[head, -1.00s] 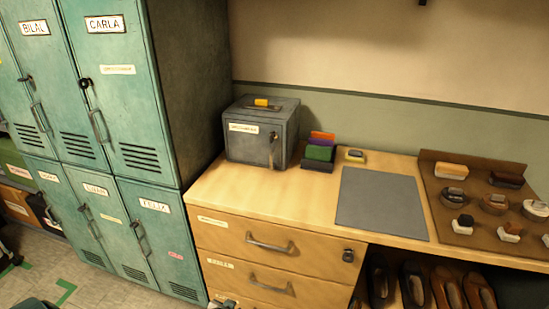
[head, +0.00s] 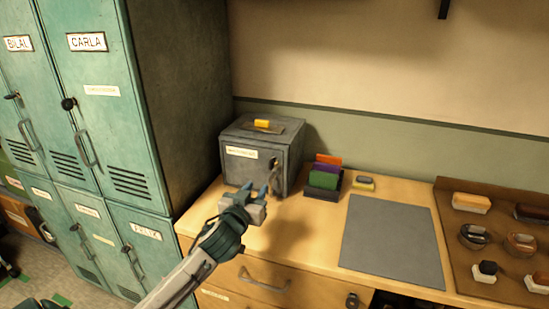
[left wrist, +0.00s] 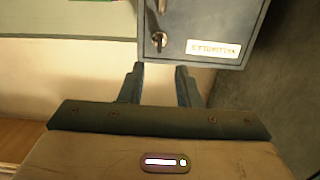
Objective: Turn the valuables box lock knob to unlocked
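The grey valuables box (head: 262,150) stands on the wooden counter against the locker side. Its front has a pale label (head: 241,152) and, to the right, a small dark lock knob (head: 275,160). In the left wrist view the box (left wrist: 195,15) is at the top, with the knob (left wrist: 159,40) beside the label. My left gripper (head: 254,189) is in front of the box, below the knob. In the left wrist view its fingers (left wrist: 159,70) are apart and empty, with the knob beyond them, not touched.
A dark holder with coloured cards (head: 323,177) stands right of the box. Further right are a small yellow-and-grey block (head: 364,182), a grey mat (head: 393,240) and a brown tray (head: 447,222) with brushes and other items. Green lockers (head: 100,100) rise at the left.

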